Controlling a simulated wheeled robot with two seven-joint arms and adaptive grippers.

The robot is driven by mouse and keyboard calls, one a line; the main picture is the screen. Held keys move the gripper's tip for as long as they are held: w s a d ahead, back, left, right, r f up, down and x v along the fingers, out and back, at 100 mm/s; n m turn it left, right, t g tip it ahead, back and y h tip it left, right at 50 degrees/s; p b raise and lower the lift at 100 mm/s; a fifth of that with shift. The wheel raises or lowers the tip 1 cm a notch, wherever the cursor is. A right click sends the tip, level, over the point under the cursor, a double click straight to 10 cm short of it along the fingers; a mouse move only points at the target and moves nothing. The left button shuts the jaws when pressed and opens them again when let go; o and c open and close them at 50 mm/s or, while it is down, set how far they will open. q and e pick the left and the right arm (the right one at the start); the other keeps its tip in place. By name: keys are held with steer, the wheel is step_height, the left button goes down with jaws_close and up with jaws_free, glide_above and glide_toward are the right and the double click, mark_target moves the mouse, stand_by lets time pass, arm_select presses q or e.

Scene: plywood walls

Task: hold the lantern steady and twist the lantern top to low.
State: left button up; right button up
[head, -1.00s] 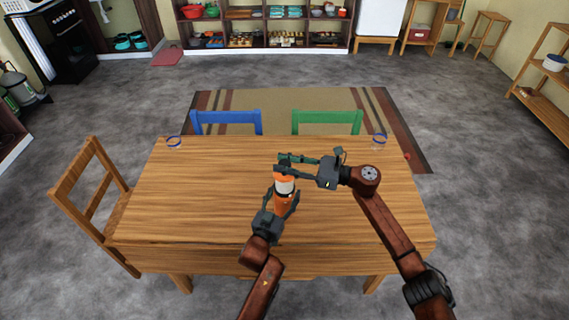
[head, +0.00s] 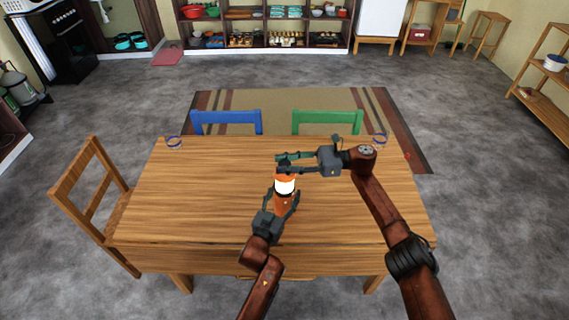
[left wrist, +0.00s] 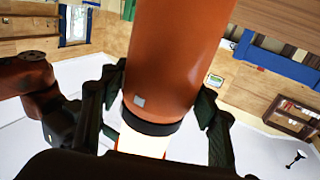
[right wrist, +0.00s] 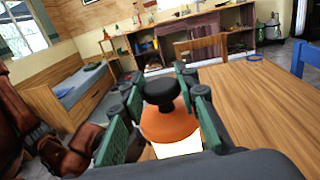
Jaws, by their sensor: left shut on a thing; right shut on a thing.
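The lantern (head: 285,185) stands upright on the wooden table, with an orange body and a bright white glowing band. My left gripper (head: 283,203) is shut around its orange lower body; in the left wrist view the body (left wrist: 175,60) sits between the two fingers. The lantern top (right wrist: 168,122) is an orange cap with a black knob, seen in the right wrist view. My right gripper (head: 282,165) comes in from the right and is shut on the lantern top, its green fingers on both sides of the black knob. The knob's setting cannot be read.
The wooden table (head: 200,200) is mostly clear around the lantern. Blue rings stand at its far left (head: 174,142) and far right (head: 379,139) corners. A blue chair (head: 227,118) and a green chair (head: 328,118) stand behind it, a wooden chair (head: 90,200) at its left.

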steer(key=shift+f, duration=0.2)
steer(key=o, duration=1.1)
steer(key=shift+r, duration=0.1)
steer(key=shift+o, duration=0.2)
steer(key=w+d, duration=0.1)
steer(key=d, duration=1.1)
arm_select(q)
steer(key=o, duration=1.7)
